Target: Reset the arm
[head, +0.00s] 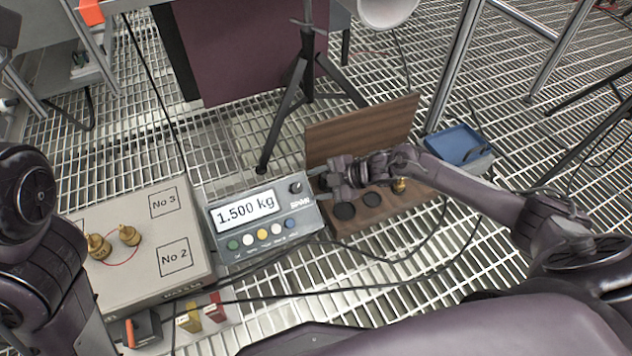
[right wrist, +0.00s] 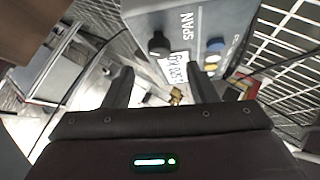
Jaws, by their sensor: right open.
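My right arm reaches in from the right in the head view. Its gripper (head: 338,176) is over the left end of an open wooden weight box (head: 385,218), beside the scale display. In the right wrist view the two fingers (right wrist: 163,88) stand apart with nothing held between them. The display unit (head: 262,222) reads 1.500 kg; its grey casing and SPAN label also show in the right wrist view (right wrist: 190,28). Part of my left arm shows at the left edge of the head view, but its gripper does not.
A brass weight (head: 399,185) sits in the box beside dark empty round holes. Two brass weights (head: 114,242) stand on the pale platform (head: 130,285) marked No 2 and No 3. Cables cross the grating floor, and a tripod (head: 300,85) stands behind.

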